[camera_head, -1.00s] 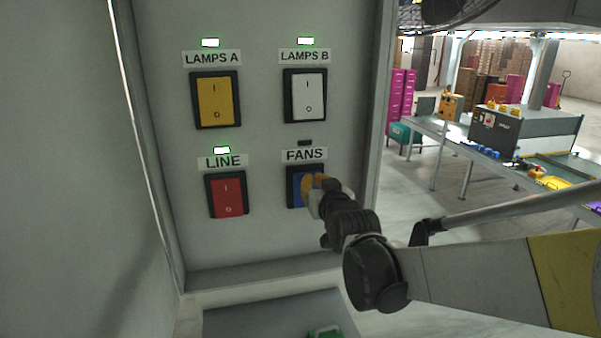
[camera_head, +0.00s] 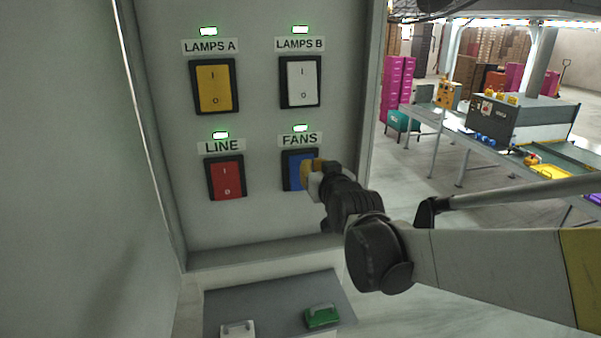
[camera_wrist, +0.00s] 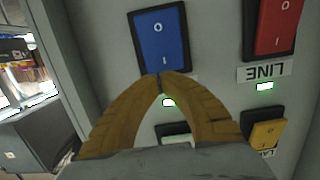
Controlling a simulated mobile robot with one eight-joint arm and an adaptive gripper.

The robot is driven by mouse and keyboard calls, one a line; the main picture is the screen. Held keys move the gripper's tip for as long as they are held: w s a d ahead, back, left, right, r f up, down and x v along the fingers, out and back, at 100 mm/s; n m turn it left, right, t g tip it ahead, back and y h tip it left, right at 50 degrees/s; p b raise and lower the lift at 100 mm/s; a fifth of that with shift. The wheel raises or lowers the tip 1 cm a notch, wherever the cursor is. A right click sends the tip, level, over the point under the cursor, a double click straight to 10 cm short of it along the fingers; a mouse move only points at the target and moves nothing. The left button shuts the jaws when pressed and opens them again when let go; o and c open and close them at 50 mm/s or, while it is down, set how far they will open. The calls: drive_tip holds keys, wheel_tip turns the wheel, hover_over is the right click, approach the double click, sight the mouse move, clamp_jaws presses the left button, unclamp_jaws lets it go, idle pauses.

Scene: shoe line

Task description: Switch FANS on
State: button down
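The FANS switch (camera_head: 294,170) is a blue rocker in a dark frame at the lower right of the panel. Its indicator lamp (camera_head: 300,128) is lit green above the FANS label (camera_head: 300,140). In the wrist view the blue rocker (camera_wrist: 160,40) appears upside down, with its I and O marks visible. My gripper (camera_head: 311,172) is in front of the switch's right part and hides some of it. In the wrist view its yellow-brown fingertips (camera_wrist: 160,76) meet with nothing between them, at the rocker's I end; I cannot tell whether they touch it.
The LAMPS A (camera_head: 214,87), LAMPS B (camera_head: 300,82) and LINE (camera_head: 226,178) switches share the panel, each with a lit green lamp. A grey ledge below holds a green object (camera_head: 322,316) and a white one (camera_head: 238,329). Tables with goods stand at right.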

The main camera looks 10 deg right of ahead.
drive_tip(key=s+r, duration=0.1)
drive_tip(key=s, duration=0.7)
drive_tip(key=shift+s+r, duration=0.2)
drive_tip(key=shift+r, duration=0.2)
